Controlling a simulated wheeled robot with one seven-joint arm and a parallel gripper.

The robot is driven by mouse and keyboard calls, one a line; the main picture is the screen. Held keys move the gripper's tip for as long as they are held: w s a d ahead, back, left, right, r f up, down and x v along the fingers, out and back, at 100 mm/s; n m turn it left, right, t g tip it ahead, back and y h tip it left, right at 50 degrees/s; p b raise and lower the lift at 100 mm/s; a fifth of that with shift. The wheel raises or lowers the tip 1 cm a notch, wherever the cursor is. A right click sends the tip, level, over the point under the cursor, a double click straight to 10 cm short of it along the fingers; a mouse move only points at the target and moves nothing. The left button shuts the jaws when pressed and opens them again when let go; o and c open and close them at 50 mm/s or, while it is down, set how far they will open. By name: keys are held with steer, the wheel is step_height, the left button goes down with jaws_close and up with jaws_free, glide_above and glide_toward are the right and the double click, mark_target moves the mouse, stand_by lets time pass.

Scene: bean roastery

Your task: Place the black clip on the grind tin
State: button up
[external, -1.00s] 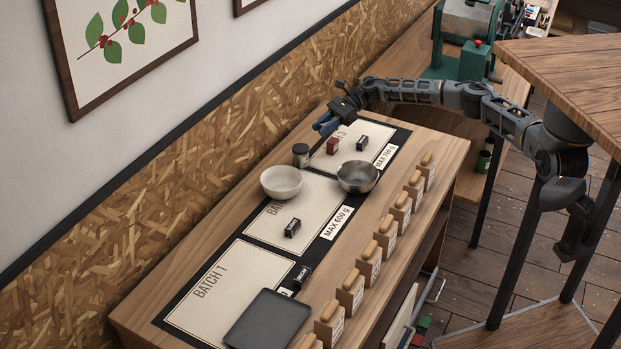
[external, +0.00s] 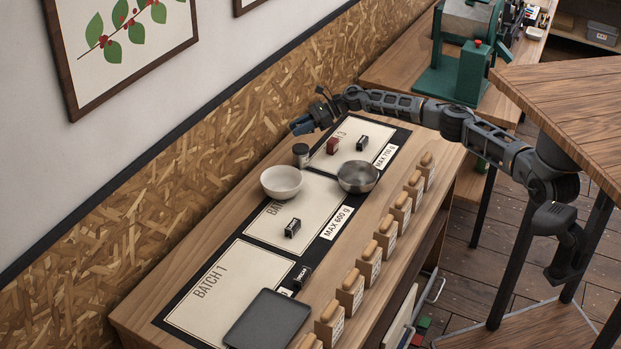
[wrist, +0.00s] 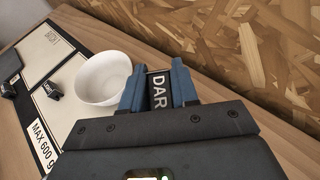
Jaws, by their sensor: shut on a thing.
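My gripper (external: 301,127) is at the far end of the bench, above and just behind the small dark tin in the external view. In the wrist view my gripper (wrist: 158,88) has its blue fingers shut on a black clip (wrist: 158,92) with white letters "DAR" showing. The clip is hard to make out in the external view. The grind tin (external: 301,156), a short dark cylinder, stands upright on the bench by the wall side. The gripper is apart from it. I do not see the tin in the wrist view.
A white bowl (external: 281,181) stands close to the tin; it also shows in the wrist view (wrist: 103,80). A steel bowl (external: 357,177), a dark red clip (external: 332,146), other black clips (external: 292,228) and a grey tray (external: 267,320) lie along the bench. The panelled wall (external: 210,165) is close.

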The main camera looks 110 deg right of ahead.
mark_target(295, 148)
steer(key=shift+w+a+f, duration=0.3)
steer(key=shift+w+f, duration=0.4)
steer(key=shift+w, duration=0.15)
steer(key=shift+f+b, duration=0.55)
steer(key=shift+f, duration=1.25)
steer(key=shift+f, duration=0.15)
steer(key=o, duration=1)
steer(key=shift+r, duration=0.2)
steer(key=shift+s+r, duration=0.1)
steer(key=shift+s, duration=0.15)
steer(key=p+v, duration=0.1)
steer(key=v, duration=1)
steer(key=shift+s+p, duration=0.25)
steer(key=shift+p, duration=0.15)
